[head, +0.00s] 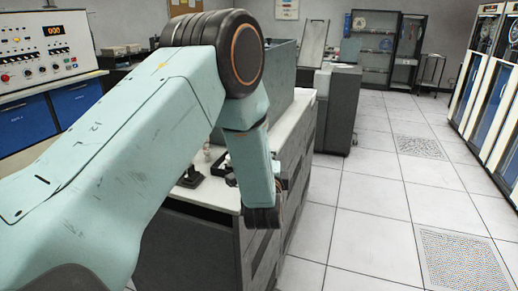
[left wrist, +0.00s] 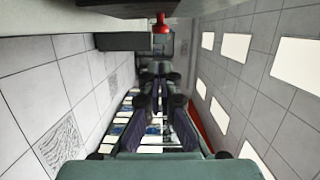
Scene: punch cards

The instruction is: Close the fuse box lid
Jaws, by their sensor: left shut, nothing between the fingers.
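No fuse box or lid can be made out for certain in either view. My left arm comes in from the left and covers much of the head view. In the left wrist view my left gripper (left wrist: 160,72) is shut and empty, its fingers drawn together. In the head view the arm's end hangs beside the counter's edge, and its fingers are hard to make out. A red knob-like thing (left wrist: 161,22) shows beyond the fingertips in the left wrist view, with a grey-green box-like shape (left wrist: 128,41) to its left. My right gripper does not show.
A grey counter (head: 195,232) with a white top stands behind my arm, with a small dark object (head: 190,177) on it. A control console (head: 45,54) is at the left. Tall cabinets (head: 487,75) line the right. The tiled floor (head: 365,215) between is clear.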

